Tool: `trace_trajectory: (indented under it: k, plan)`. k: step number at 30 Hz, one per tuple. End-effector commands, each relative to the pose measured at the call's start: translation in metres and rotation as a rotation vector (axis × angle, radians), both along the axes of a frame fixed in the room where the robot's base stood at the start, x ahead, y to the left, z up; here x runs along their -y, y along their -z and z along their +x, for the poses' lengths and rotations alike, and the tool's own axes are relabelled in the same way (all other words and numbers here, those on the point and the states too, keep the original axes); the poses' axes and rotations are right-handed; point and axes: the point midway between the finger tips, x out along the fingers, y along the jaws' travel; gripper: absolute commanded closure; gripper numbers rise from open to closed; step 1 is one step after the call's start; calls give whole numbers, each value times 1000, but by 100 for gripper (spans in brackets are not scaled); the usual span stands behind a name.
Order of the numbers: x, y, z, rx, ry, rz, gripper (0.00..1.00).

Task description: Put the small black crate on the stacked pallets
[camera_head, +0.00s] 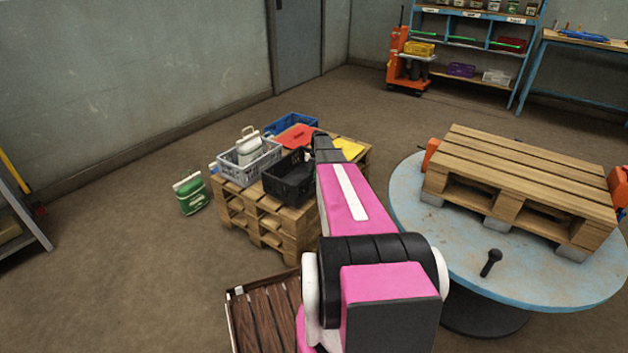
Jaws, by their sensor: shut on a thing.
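The small black crate (287,178) is at the front right of the stacked pallets (262,222), upright and over their top. From this view I cannot tell whether it rests on the wood or hangs just above it. My gripper (318,150) is at the crate's right side, shut on it; its fingertips are mostly hidden behind my pink arm. The arm also covers the right part of the pallets.
On the pallets, a grey crate (236,166) holding a white container stands left, a blue crate (291,124) and red item (296,137) behind, a yellow item (348,148) right. A round table (420,235) bears another pallet (520,180).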

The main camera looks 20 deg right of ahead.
Motion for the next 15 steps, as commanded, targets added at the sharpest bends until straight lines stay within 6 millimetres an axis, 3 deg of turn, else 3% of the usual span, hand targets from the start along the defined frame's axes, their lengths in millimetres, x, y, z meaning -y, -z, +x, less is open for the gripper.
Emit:
trace_trajectory:
  k: [5,15]
  plan:
    - [0,23,1,1,0,1,100]
    - [0,25,0,1,0,1,100]
